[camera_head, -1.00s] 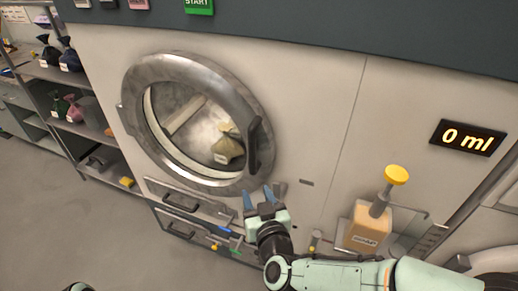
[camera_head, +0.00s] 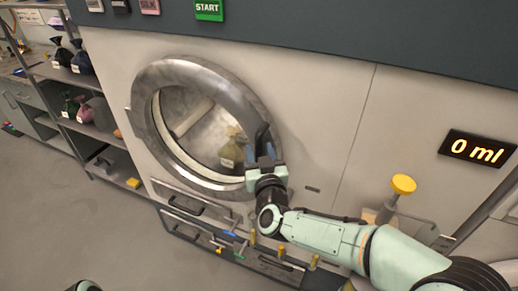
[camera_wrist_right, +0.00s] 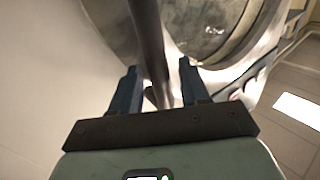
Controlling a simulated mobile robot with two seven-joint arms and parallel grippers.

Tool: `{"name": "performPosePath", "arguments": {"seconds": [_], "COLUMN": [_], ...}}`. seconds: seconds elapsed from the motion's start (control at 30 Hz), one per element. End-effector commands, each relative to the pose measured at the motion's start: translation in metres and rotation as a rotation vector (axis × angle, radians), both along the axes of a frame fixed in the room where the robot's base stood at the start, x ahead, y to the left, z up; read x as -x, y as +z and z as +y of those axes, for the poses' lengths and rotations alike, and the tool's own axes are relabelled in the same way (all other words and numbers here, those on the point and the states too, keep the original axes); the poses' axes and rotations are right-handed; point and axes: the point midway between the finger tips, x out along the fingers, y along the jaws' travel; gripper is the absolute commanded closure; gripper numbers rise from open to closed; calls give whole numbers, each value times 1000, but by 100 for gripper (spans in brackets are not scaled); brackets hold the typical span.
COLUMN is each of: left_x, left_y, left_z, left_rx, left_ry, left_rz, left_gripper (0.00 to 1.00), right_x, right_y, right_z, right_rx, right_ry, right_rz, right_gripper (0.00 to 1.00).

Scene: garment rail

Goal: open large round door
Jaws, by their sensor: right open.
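The large round door (camera_head: 147,112) is a metal ring with a glass centre, set in the pale machine front in the head view. It looks shut. Its dark handle (camera_head: 264,136) runs along the ring's right side. My right gripper (camera_head: 263,158) is at the handle's lower part, with its blue fingers partly hidden there. In the right wrist view the handle (camera_wrist_right: 149,45) passes between the two open fingers of the gripper (camera_wrist_right: 159,72). I cannot tell whether either finger touches it. My left gripper is not in view.
A tan sack (camera_head: 233,152) shows behind the glass. Below the door are drawers with handles (camera_head: 190,203). A yellow-topped dispenser (camera_head: 403,185) stands to the right, partly behind my arm. Shelves with bags (camera_head: 80,60) stand at the left, beside open floor.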

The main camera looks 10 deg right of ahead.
Motion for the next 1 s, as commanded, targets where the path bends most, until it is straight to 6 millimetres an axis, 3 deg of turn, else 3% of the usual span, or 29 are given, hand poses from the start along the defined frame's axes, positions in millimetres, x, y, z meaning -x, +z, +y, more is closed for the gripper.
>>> {"name": "performPosePath", "arguments": {"seconds": [0.13, 0.43, 0.57, 0.6, 1.0], "left_x": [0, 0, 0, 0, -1], "left_y": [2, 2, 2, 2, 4], "left_z": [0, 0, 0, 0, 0], "left_rx": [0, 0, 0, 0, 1], "left_ry": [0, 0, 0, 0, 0], "left_rz": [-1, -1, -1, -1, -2], "left_gripper": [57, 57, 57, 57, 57], "right_x": [-10, -12, -12, -12, -12], "right_y": [0, -1, -1, -1, 0], "right_z": [0, 0, 0, 0, 7], "right_rx": [0, 0, 0, 0, 0], "right_ry": [0, 0, 0, 0, -2], "right_rz": [1, 1, 1, 1, 1], "right_gripper": [54, 54, 97, 100, 100]}}
